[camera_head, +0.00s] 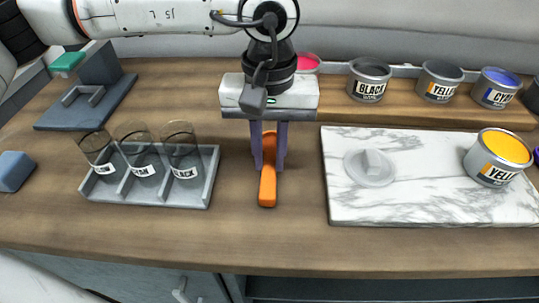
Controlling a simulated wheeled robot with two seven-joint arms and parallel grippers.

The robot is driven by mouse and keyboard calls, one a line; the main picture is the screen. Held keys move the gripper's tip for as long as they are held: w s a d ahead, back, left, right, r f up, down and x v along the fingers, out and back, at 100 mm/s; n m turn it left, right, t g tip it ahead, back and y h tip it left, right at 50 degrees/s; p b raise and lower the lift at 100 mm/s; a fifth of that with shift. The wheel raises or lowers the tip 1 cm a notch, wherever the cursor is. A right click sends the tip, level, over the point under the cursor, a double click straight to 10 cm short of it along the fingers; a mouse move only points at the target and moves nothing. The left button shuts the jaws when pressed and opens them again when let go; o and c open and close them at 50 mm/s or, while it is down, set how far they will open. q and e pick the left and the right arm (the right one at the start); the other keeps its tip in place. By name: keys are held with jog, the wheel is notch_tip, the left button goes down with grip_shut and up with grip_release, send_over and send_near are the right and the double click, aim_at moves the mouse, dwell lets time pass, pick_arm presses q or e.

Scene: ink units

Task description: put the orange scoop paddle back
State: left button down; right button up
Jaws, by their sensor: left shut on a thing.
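The orange scoop paddle (267,188) is near the middle of the wooden counter, with its long side pointing toward the front edge. My left gripper (268,165) comes down over it from above, and its two purple fingers are shut on the paddle, one on each side. The paddle's far part is partly hidden by the fingers. I cannot tell whether the paddle touches the counter or is slightly above it. My right gripper is not in view.
A grey tray (146,200) with labelled glasses stands to the left. A marble slab (430,208) on the right bears an open yellow tin (492,172) and a pale round piece (370,168). Several tins, including black (368,88), line the back shelf. A dark stand (95,90) is back left.

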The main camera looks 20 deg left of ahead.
aim_at(270, 165)
pick_arm(q)
jog(key=shift+f, duration=0.45)
jog(key=c, duration=1.6)
grip_release()
jog(key=shift+r, duration=0.1)
notch_tip(270, 165, up, 12)
jog(key=shift+f, duration=0.1)
